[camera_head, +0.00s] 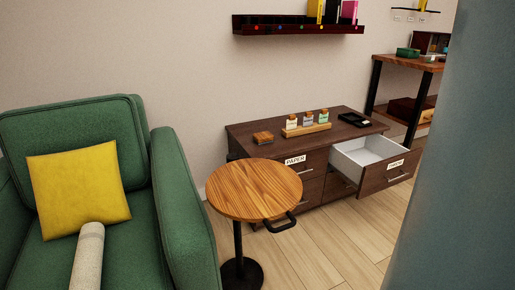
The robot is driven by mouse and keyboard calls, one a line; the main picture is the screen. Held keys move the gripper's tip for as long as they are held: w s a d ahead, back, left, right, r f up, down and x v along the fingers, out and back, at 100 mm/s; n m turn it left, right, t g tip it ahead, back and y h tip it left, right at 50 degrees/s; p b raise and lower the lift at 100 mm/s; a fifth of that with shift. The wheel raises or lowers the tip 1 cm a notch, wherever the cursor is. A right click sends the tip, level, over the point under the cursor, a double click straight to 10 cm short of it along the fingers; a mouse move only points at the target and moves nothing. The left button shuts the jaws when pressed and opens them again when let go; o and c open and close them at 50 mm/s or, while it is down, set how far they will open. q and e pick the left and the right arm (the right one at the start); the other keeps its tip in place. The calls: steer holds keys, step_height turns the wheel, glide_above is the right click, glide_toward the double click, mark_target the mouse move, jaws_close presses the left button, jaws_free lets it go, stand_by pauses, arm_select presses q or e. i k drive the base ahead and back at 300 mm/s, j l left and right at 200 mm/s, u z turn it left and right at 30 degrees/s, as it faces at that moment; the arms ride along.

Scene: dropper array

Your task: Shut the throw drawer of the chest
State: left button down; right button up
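A dark brown chest (252,134) stands against the wall right of centre, partly hidden by a round side table. Its upper right drawer (385,179) is pulled out, showing an empty white inside (358,154). The drawer front has a bar handle and a small white label (396,164), too small to read surely. The drawer to its left carries a label reading PAPER (295,160) and is closed. Neither of my grippers is in view.
A round wooden side table (252,188) with a black handle stands before the chest. A green armchair (182,215) with a yellow cushion (78,190) fills the left. A blue-grey surface (450,190) blocks the right. Bottles on a tray (307,130) stand on the chest. Floor (345,235) before the open drawer looks clear.

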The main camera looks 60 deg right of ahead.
mark_target(369, 158)
steer(key=z, duration=2.95)
steer(key=i+u, duration=0.35)
steer(key=i+l+u, duration=0.35)
steer(key=i, duration=0.2)
steer(key=i+l+u, duration=0.3)
steer(key=i, duration=0.15)
